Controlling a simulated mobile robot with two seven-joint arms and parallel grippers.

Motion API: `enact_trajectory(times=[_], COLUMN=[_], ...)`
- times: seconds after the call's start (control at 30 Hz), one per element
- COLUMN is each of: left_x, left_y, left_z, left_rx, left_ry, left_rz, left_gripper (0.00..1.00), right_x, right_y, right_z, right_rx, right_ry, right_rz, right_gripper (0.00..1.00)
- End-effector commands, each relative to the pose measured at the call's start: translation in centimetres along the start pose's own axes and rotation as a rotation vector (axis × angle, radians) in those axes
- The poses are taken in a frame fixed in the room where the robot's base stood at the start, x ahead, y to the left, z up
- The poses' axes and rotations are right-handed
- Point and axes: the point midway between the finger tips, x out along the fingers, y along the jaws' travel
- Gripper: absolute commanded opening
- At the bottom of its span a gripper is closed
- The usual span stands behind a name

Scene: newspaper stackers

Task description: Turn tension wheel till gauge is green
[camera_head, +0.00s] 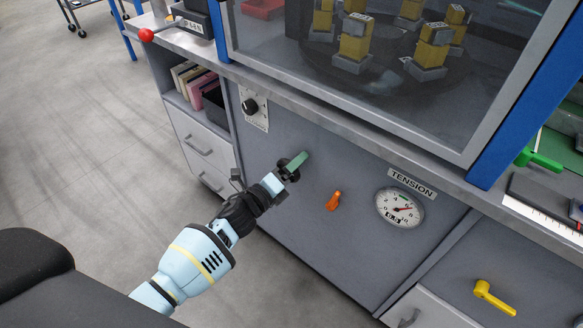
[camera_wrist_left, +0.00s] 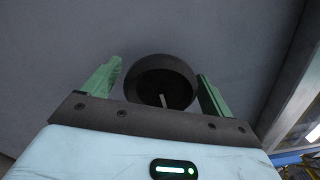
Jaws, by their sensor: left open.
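The dark round tension wheel (camera_wrist_left: 160,64) sits on the grey cabinet front in the left wrist view, with a light mark on its face. My left gripper (camera_head: 294,163) is open at the wheel, with one green finger on each side of it in the left wrist view (camera_wrist_left: 158,72). I cannot tell whether either finger touches the rim. In the head view the gripper mostly hides the wheel. The round white gauge (camera_head: 399,208) under the TENSION label (camera_head: 412,184) has a red needle pointing to the right; its coloured zones are too small to read surely. My right gripper is not in view.
An orange handle (camera_head: 334,201) sticks out between wheel and gauge. A black knob (camera_head: 250,106) is up to the left, a yellow handle (camera_head: 494,297) at lower right. The counter edge (camera_head: 330,120) juts out above. The floor (camera_head: 80,150) at left is clear.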

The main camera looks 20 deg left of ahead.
Motion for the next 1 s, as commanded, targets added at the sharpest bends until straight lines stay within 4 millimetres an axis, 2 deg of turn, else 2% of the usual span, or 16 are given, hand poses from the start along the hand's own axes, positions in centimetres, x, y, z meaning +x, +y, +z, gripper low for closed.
enact_trajectory(times=[0.27,0.6,1.0], left_x=[0.13,0.10,0.10], left_y=[-0.04,-0.02,-0.06], left_z=[0.01,0.01,0.04], left_rx=[0.000,0.001,-0.088], left_ry=[0.000,0.000,0.000], left_rz=[-0.001,-0.001,0.000], left_gripper=[0.84,0.42,0.42], right_x=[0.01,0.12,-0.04], right_y=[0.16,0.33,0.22], right_z=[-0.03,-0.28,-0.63], right_rx=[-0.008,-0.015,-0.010], right_ry=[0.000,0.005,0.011], right_rz=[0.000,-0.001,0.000], right_gripper=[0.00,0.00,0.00])
